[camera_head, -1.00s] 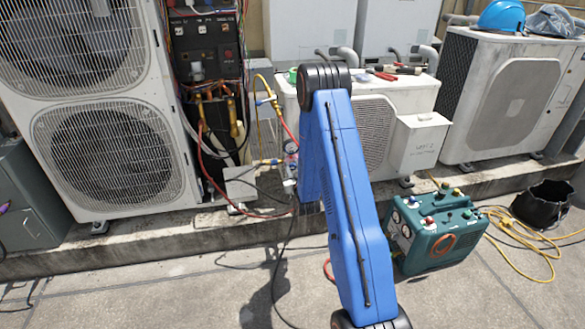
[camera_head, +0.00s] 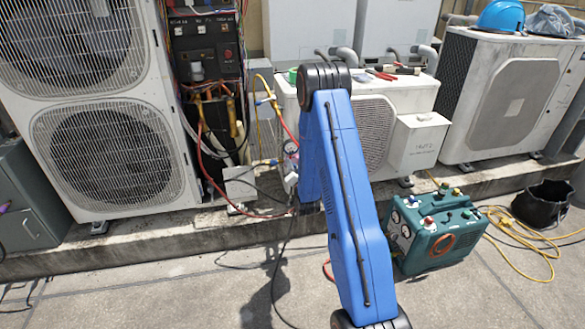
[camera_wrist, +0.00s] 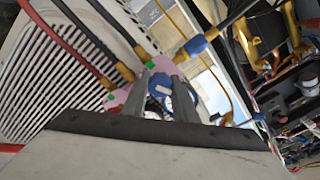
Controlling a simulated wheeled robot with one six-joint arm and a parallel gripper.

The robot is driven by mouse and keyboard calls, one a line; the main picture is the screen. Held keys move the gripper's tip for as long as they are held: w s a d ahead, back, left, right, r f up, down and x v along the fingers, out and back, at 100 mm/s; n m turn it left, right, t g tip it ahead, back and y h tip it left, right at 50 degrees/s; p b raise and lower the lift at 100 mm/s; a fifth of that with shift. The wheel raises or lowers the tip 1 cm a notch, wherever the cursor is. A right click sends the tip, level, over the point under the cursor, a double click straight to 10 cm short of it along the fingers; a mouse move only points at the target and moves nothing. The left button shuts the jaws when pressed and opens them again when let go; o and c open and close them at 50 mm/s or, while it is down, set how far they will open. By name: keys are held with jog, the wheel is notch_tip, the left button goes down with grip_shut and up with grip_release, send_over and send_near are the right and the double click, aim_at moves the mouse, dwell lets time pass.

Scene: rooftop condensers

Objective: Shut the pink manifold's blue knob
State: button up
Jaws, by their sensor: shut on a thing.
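In the wrist view, the pink manifold (camera_wrist: 119,98) lies at the fingertips, with brass fittings, green marks and hoses around it. Its blue knob (camera_wrist: 161,82), with a pale mark on top, sits between the two grey fingers of my gripper (camera_wrist: 165,90). The fingers are shut on the knob, one on each side, and hide part of it and of the manifold. A second blue piece (camera_wrist: 194,45) sits on a brass fitting just beyond. In the head view, my blue arm covers most of this spot; a small round gauge (camera_head: 291,148) shows beside it.
Red, black and yellow hoses run close around the manifold. A louvred white condenser (camera_head: 372,125) stands behind, and an open electrical panel (camera_head: 207,48) is to the left. A green recovery machine (camera_head: 437,232) and a black bucket (camera_head: 543,204) stand on the right. The front floor is mostly clear.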

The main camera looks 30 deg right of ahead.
jog(key=m, duration=0.5)
jog(key=shift+m, duration=0.3)
dwell(0.4)
jog(key=o, duration=1)
jog(key=shift+o, duration=0.2)
